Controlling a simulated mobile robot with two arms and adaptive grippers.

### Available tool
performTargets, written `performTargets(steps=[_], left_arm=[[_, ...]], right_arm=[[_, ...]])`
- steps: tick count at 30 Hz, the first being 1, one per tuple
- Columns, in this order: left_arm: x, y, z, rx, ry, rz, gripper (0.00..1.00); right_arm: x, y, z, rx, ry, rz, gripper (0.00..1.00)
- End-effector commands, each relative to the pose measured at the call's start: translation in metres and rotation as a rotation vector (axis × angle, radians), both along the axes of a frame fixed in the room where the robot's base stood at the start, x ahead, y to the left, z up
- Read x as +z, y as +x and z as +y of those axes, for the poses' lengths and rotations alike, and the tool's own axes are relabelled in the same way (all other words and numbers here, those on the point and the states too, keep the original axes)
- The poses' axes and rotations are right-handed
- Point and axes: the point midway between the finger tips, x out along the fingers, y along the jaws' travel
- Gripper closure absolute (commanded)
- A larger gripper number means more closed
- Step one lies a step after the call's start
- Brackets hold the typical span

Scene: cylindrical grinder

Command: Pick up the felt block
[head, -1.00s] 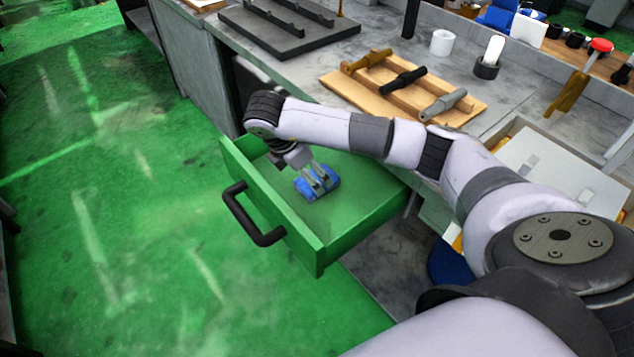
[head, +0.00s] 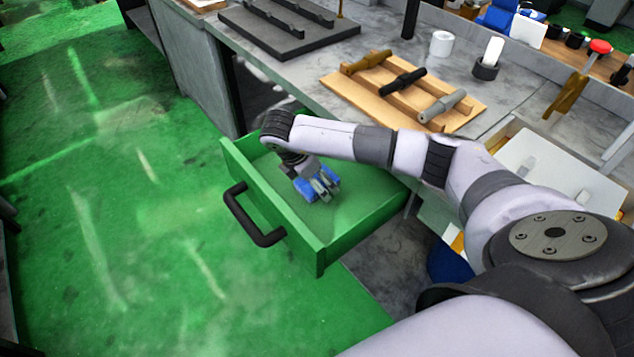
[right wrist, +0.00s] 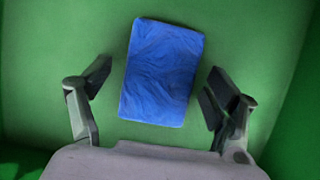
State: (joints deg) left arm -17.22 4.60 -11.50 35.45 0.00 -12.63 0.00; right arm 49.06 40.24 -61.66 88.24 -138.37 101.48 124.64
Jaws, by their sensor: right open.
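The felt block is a blue, swirl-patterned block (right wrist: 161,72) lying flat on the floor of the open green drawer (head: 365,230). In the head view the block (head: 304,187) is partly covered by my right gripper (head: 327,188). In the right wrist view my right gripper (right wrist: 155,85) is open, with one finger on each side of the block and a gap of green floor on both sides. The block is slightly tilted in that view and reaches beyond the fingertips. My left gripper is not in view.
Green floor is free on the left.

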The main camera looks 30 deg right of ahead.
Motion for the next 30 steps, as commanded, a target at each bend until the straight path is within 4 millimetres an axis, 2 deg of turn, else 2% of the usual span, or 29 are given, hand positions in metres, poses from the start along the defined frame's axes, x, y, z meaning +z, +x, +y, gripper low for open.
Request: performTargets(steps=[14, 30], left_arm=[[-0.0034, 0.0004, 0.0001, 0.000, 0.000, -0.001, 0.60], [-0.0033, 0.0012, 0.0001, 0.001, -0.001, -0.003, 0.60]], right_arm=[[-0.0034, -0.0001, 0.0003, 0.001, 0.000, 0.000, 0.18], [-0.0036, 0.0000, 0.0003, 0.000, 0.000, 0.000, 0.54]])
